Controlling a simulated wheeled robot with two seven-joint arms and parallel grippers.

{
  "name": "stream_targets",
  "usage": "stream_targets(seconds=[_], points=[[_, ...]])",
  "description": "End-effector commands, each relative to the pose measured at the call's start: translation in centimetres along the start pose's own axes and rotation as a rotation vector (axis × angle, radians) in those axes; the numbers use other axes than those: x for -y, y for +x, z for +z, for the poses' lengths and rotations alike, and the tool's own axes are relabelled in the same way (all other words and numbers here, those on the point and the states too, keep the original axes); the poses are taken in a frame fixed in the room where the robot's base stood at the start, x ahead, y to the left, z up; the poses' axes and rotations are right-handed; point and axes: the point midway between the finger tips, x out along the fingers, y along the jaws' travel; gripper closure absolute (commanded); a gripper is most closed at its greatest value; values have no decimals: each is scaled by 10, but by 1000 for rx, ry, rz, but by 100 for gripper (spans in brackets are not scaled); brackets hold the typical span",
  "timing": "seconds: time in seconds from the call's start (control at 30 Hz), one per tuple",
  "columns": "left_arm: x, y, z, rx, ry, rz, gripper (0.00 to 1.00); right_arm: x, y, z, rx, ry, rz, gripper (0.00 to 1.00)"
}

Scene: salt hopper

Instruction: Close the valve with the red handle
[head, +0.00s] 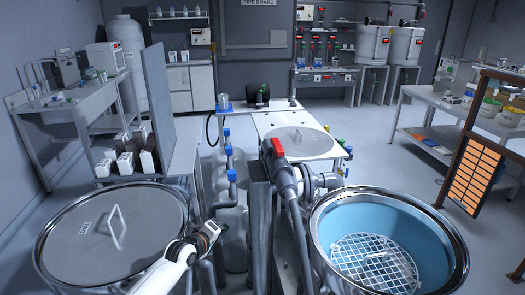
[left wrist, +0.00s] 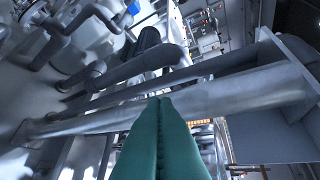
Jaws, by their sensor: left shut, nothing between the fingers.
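The red valve handle (head: 278,147) sits at the top of a grey pipe assembly (head: 286,180), near the middle of the head view. The handle is short and blocky there; I do not make it out in the left wrist view. My left gripper (head: 211,232) is low and to the left of the valve, clear of the handle, beside the right rim of the lidded vessel. In the left wrist view its green fingers (left wrist: 160,125) are together and empty, pointing toward grey pipes (left wrist: 190,98). My right gripper is not in view.
A lidded steel vessel (head: 75,235) stands at front left. An open blue-lined hopper (head: 340,222) with a white grate (head: 375,262) stands at front right. Blue-handled pipes (head: 230,165) and a dark upright post (head: 260,230) stand between my left gripper and the red handle.

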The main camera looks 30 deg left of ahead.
Motion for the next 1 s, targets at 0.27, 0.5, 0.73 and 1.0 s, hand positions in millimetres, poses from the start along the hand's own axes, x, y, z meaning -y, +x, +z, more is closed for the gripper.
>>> stream_targets(seconds=[0.27, 0.5, 0.73, 1.0], points=[[191, -59, 57, -55, -296, -341, 100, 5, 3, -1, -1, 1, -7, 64], [223, -77, 61, -88, -353, -398, 100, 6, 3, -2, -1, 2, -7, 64], [222, -76, 61, -87, -352, -397, 100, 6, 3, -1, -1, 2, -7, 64], [235, -53, 62, -85, -352, -397, 100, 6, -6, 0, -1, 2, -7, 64]])
